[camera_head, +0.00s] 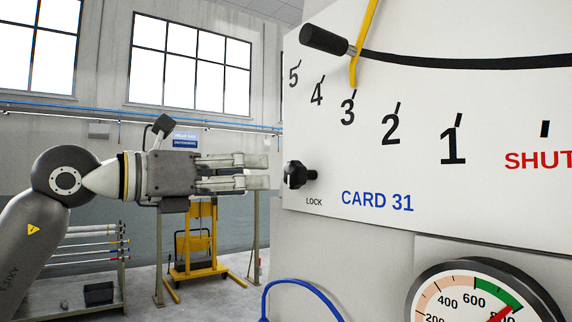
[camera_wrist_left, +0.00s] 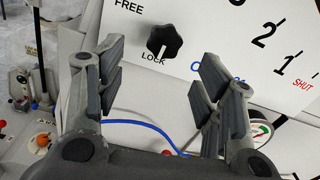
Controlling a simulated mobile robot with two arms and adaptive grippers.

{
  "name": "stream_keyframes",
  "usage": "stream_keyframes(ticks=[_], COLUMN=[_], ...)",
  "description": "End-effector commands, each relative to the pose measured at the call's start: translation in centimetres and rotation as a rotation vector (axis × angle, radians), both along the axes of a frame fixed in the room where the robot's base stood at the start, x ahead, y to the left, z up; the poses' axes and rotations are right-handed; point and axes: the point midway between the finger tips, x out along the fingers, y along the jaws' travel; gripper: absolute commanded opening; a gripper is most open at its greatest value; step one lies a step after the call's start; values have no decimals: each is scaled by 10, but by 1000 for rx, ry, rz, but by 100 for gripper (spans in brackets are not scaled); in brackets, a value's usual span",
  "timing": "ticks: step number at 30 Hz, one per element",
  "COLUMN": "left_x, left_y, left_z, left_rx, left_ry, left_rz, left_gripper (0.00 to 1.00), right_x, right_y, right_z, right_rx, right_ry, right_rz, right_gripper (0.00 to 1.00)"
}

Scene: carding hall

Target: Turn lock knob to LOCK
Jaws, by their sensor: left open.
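The lock knob (camera_head: 297,174) is a black lobed knob at the lower left corner of the white CARD 31 panel (camera_head: 400,180), with the word LOCK printed below it. It also shows in the left wrist view (camera_wrist_left: 164,41), with FREE at its upper left and LOCK at its lower left. My right gripper is not in view.
A yellow lever (camera_head: 363,45) with a black handle (camera_head: 324,39) stands above the numbered scale. A pressure gauge (camera_head: 490,295) and a blue hose (camera_head: 300,287) are below the panel. A yellow stand (camera_head: 196,240) and a rack (camera_head: 95,262) are farther back.

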Motion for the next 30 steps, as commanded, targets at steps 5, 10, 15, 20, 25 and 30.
stream_keyframes(ticks=[5, 10, 15, 20, 25, 30], left_x=[20, 37, 46, 49, 48, 48], left_y=[-31, -53, -65, -68, -68, -68], left_z=[5, 4, 2, 1, 0, 1], left_rx=[2, 2, 2, 3, 4, 3], left_ry=[0, -1, -1, -3, -4, -4], left_rz=[-5, -3, -1, 0, -1, -1], left_gripper=[62, 62, 62, 62, 62, 41], right_x=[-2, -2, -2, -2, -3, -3], right_y=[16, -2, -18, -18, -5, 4], right_z=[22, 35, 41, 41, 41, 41], right_rx=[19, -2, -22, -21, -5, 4], right_ry=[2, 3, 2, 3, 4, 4], right_rz=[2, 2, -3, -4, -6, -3], right_gripper=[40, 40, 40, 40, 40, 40])
